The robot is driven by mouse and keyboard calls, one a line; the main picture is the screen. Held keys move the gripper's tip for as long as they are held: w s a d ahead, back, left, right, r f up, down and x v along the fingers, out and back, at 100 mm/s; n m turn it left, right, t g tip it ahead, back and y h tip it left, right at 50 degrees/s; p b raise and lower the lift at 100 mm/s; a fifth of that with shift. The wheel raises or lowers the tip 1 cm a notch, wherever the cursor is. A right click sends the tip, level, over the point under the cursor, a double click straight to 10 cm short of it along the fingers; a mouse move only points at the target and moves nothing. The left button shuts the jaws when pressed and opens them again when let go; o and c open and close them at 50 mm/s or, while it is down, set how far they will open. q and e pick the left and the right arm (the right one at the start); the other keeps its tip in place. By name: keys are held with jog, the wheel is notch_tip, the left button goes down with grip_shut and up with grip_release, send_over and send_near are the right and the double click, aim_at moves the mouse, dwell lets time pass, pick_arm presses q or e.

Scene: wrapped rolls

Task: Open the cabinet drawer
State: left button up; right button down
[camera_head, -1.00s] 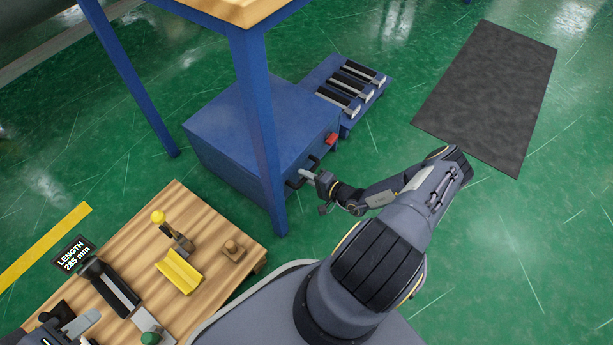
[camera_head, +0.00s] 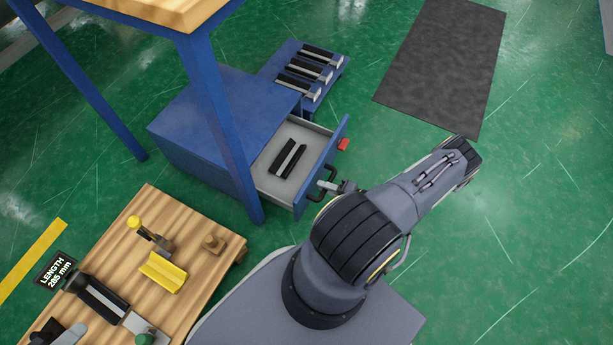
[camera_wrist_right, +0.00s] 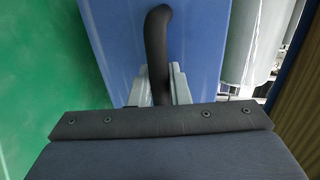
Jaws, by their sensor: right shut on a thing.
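The blue cabinet (camera_head: 205,115) stands under the workbench, and its top drawer (camera_head: 262,180) is pulled out, showing a grey interior with dark bars (camera_head: 288,158) inside. My right gripper (camera_head: 322,188) is at the drawer's front and shut on the black handle (camera_head: 314,196). In the right wrist view the dark curved handle (camera_wrist_right: 157,45) runs between the two fingers (camera_wrist_right: 160,88), against the blue drawer front (camera_wrist_right: 205,45).
A blue workbench leg (camera_head: 222,120) stands close in front of the cabinet. A red part (camera_head: 343,144) sits at the drawer front's far end. A wooden table (camera_head: 205,262) with a yellow block (camera_head: 163,272) is at lower left. Green floor to the right is clear, with a dark mat (camera_head: 445,65).

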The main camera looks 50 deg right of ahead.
jog(key=f+v, duration=0.1)
jog(key=v, duration=0.5)
jog(key=shift+s+d, duration=0.15)
jog(key=shift+s, duration=0.25)
jog(key=shift+f, duration=0.15)
jog(key=c, duration=1.4)
grip_release()
jog(key=shift+c, duration=0.2)
jog(key=p+v, duration=0.1)
jog(key=v, duration=0.6)
jog(key=shift+s, duration=0.35)
jog(key=shift+d, duration=0.15)
